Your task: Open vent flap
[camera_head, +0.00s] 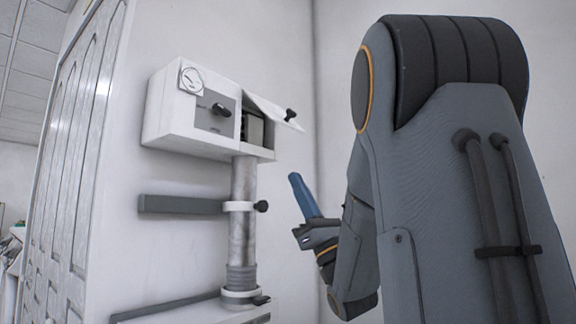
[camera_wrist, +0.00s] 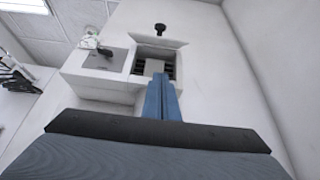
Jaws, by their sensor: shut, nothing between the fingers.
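The vent flap (camera_head: 275,110) is a white hinged panel with a black knob (camera_head: 291,115) on the right part of a white wall box (camera_head: 185,127). It stands swung up and outward, and the dark opening (camera_head: 252,128) under it shows. In the wrist view the flap (camera_wrist: 160,42) is raised above the opening (camera_wrist: 154,69), with the knob (camera_wrist: 160,28) at its top. My gripper (camera_head: 296,178) has blue fingers, shut and empty. It is below and to the right of the box, apart from the flap. In the wrist view the fingers (camera_wrist: 161,80) point up toward the opening.
A dark knob (camera_head: 221,109) and a gauge (camera_head: 192,79) are on the box's left part. A metal pipe (camera_head: 243,190) with a clamp and a dark horizontal bar (camera_head: 180,204) are below. A ribbed white panel (camera_head: 75,130) stands left. Free space lies right of the pipe.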

